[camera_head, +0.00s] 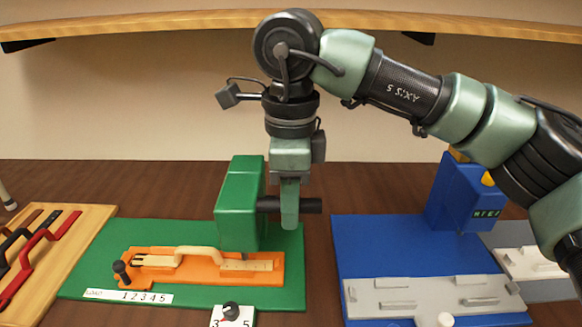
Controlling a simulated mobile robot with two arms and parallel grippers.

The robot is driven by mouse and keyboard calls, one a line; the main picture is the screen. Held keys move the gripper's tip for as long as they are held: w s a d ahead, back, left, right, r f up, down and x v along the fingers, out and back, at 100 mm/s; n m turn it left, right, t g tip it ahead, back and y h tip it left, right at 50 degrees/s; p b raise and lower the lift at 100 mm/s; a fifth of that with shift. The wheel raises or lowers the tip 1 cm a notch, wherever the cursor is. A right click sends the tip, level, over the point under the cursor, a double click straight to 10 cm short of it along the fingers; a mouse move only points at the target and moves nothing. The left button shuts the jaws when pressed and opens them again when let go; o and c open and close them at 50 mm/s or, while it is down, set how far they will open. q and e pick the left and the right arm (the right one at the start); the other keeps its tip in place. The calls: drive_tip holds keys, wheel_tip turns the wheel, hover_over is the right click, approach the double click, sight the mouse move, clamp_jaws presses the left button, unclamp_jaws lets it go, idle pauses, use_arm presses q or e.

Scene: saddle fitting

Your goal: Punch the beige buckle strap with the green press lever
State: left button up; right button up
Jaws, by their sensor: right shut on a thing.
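The green press (235,203) stands on a green base plate (95,265). Its lever, a dark bar (311,206), sticks out to the right from the press. My right gripper (290,214) points down from above and is shut on this lever. The beige buckle strap (200,252) lies in an orange holder (205,279) on the plate, with its flat right end below the press head. Whether the punch touches the strap is too small to tell. My left gripper is not in view.
Red, black and brown straps (33,250) lie on a wooden board at left. A dial with numbers (231,312) sits in front of the green plate. A blue press (465,195) on a blue plate, with a grey holder (432,296), stands at right. A wooden shelf (180,22) spans the back.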

drive_tip(key=shift+w+d+r, duration=0.15)
drive_tip(key=shift+w+d, duration=0.15)
drive_tip(key=shift+w, duration=0.05)
drive_tip(key=w+r+p, duration=0.1)
drive_tip(key=w+d+r+p, duration=0.1)
drive_tip(key=r+p, duration=0.1)
drive_tip(key=shift+w+d, duration=0.1)
drive_tip(key=shift+w, duration=0.2)
idle(0.3)
drive_tip(key=shift+o, duration=0.2)
drive_tip(key=o, duration=0.8)
drive_tip(key=shift+o, duration=0.2)
drive_tip(key=shift+w+f, duration=0.2)
drive_tip(key=shift+w, duration=0.1)
drive_tip(key=shift+s, duration=0.15)
